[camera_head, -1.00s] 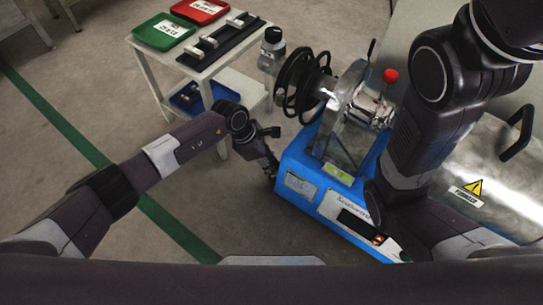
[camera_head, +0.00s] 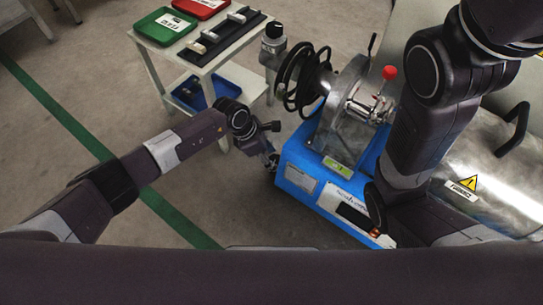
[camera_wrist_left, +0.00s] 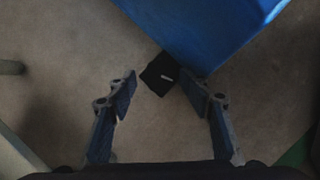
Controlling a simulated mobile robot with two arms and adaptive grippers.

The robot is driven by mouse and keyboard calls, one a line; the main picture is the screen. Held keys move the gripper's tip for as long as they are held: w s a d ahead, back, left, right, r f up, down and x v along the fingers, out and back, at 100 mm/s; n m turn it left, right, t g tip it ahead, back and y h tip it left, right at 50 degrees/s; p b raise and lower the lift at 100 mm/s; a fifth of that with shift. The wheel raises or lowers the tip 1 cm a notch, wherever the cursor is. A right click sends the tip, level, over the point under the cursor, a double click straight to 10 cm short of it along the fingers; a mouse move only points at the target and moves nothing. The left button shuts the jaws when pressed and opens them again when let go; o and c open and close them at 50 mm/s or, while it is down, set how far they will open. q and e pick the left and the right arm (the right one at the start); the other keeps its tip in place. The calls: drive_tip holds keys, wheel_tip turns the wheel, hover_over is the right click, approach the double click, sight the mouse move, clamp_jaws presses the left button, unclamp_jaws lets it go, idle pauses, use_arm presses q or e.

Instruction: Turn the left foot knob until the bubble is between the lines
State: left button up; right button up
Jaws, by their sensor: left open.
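The left foot knob (camera_wrist_left: 160,74) is a small black square-looking knob with a light mark, beside the lower corner of the blue machine base (camera_wrist_left: 200,30) in the left wrist view. My left gripper (camera_wrist_left: 158,88) is open, with the knob just beyond and between its fingertips; I cannot tell whether either finger touches it. In the head view my left gripper (camera_head: 271,161) is at the left end of the blue base (camera_head: 325,205), and the knob is hidden there. A small yellow-green level (camera_head: 337,167) sits on the base; its bubble is too small to read. My right gripper is out of view.
A white cart (camera_head: 215,62) with a green tray (camera_head: 165,26) and a red tray (camera_head: 199,5) stands behind my left arm. A black handwheel (camera_head: 303,78) rises above the base. A metal drum (camera_head: 475,180) lies at right. The floor at left is clear.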

use_arm(q)
drive_tip(key=v, duration=0.8)
